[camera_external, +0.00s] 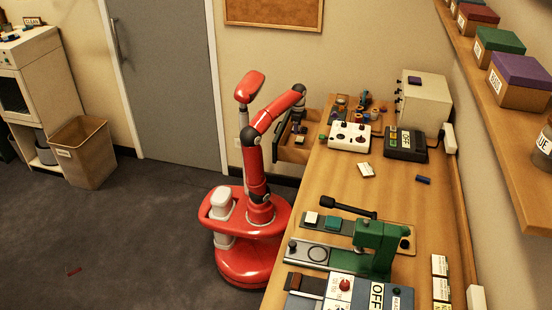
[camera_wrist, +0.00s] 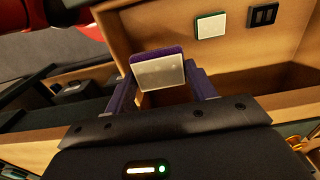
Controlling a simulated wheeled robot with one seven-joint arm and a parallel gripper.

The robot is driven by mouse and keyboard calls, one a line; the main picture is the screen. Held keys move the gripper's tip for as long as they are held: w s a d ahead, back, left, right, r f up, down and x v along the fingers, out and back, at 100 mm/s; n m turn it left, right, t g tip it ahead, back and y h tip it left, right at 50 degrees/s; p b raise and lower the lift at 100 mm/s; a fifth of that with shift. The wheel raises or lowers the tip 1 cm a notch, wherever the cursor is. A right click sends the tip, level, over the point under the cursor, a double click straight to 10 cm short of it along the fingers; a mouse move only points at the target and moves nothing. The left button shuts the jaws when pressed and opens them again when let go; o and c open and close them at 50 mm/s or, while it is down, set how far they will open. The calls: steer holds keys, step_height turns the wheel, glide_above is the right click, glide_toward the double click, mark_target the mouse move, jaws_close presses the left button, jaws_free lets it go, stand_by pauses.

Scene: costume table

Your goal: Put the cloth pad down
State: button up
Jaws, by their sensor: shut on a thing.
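The cloth pad (camera_wrist: 160,74), a small block with a pale face and a purple edge, is between the fingers of my gripper (camera_wrist: 160,66) in the wrist view. My gripper is shut on it. In the external view my gripper (camera_external: 297,126) hangs at the open wooden drawer (camera_external: 291,154) on the left side of the table. The wrist view shows the pad in front of the drawer's wooden walls (camera_wrist: 245,45). I cannot tell whether the pad touches the drawer. The pad cannot be made out in the external view.
A green-edged pale pad (camera_wrist: 211,25) and a black slotted piece (camera_wrist: 263,15) lie near the drawer's far side in the wrist view. A white control box (camera_external: 349,137) and a dark box (camera_external: 405,144) stand on the table. The table's middle (camera_external: 345,190) is mostly clear.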

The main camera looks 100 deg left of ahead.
step_height(320, 180, down, 15)
steer(key=shift+r+b, duration=0.15)
steer(key=shift+b, duration=1)
steer(key=shift+r, duration=0.6)
steer(key=shift+c, duration=0.3)
steer(key=shift+r, duration=0.25)
steer(key=shift+f, duration=0.15)
